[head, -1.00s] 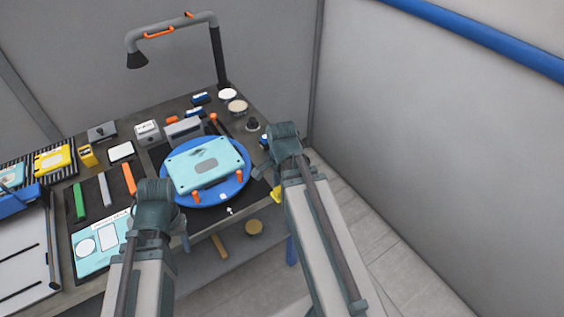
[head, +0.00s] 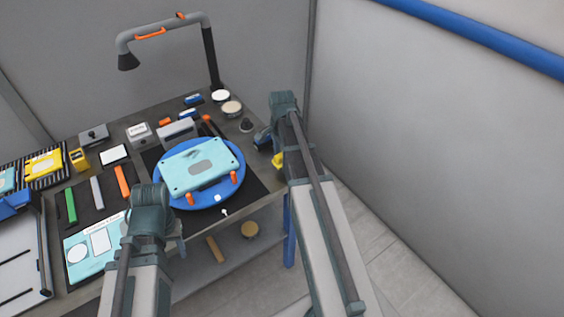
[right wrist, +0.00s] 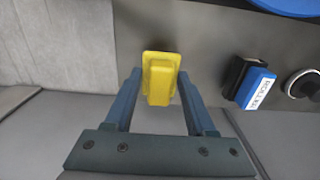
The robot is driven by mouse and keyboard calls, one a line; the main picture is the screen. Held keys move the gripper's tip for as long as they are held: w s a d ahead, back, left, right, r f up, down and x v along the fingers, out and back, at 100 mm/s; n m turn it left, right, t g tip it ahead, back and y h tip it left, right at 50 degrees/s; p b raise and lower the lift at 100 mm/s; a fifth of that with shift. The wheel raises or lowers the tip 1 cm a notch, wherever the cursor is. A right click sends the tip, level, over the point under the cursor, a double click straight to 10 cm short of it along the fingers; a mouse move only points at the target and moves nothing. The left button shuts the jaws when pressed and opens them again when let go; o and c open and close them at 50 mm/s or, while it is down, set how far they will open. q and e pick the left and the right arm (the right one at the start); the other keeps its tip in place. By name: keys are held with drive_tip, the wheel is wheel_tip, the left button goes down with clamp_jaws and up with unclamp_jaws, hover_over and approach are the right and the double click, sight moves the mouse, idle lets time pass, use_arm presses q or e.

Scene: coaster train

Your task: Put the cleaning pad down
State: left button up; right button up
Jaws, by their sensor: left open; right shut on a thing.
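The yellow cleaning pad (right wrist: 160,78), a block with a raised grip, is held between the two fingers of my right gripper (right wrist: 157,88). In the head view the pad (head: 277,162) shows as a small yellow patch beside my right wrist, at the right end of the workbench (head: 262,168). I cannot tell whether it touches the bench top. My left gripper (head: 181,240) is open at the bench's front edge, its fingers mostly hidden by its wrist.
A blue round turntable (head: 215,202) carries a light-blue panel (head: 200,168). A blue-and-black labelled block (right wrist: 257,88) and a round dark knob (right wrist: 303,85) stand right of the pad. A lamp (head: 210,60) rises behind. Floor lies beyond the bench's right edge.

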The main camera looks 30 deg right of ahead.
sight(282, 162)
drive_tip(key=shift+w+d, duration=0.35)
drive_tip(key=shift+w, duration=0.2)
wheel_tip(282, 162, down, 4)
drive_tip(key=b, duration=0.4)
drive_tip(key=shift+r, duration=0.2)
drive_tip(key=o, duration=0.9)
drive_tip(key=shift+f, duration=0.2)
drive_tip(key=shift+c, duration=0.2)
drive_tip(key=o, duration=0.5)
drive_tip(key=shift+c, duration=0.2)
drive_tip(key=shift+r, duration=0.1)
